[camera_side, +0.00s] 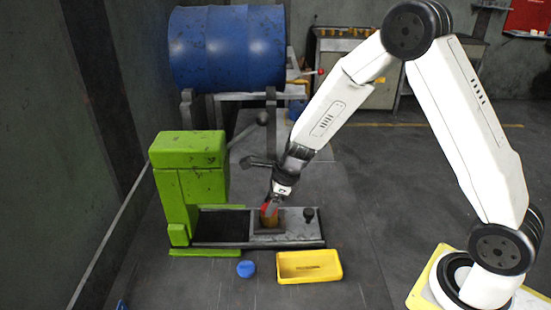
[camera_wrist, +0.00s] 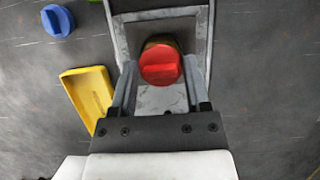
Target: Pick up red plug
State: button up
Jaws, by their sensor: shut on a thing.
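The red plug (camera_wrist: 160,64) is round with a raised grip bar across its top. In the wrist view it sits between the two fingers of my gripper (camera_wrist: 160,82), which is shut on it. In the side view the red plug (camera_side: 268,210) shows at the tip of my gripper (camera_side: 274,201), directly above a brass-coloured cylinder (camera_side: 269,219) on the press bed. I cannot tell whether the plug touches the cylinder, as the fingers partly cover it.
The green press (camera_side: 190,185) stands left of my gripper, with its grey bed (camera_side: 222,228) running right to a black knob (camera_side: 308,214). A blue plug (camera_side: 246,269) and a yellow tray (camera_side: 309,266) lie in front. Floor right of the bed is clear.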

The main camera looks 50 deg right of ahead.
jog(key=shift+r, duration=0.1)
jog(key=shift+r, duration=0.9)
jog(key=s+r, duration=1.1)
jog(key=s, duration=0.3)
jog(key=shift+d, duration=0.35)
jog(key=shift+f, duration=0.1)
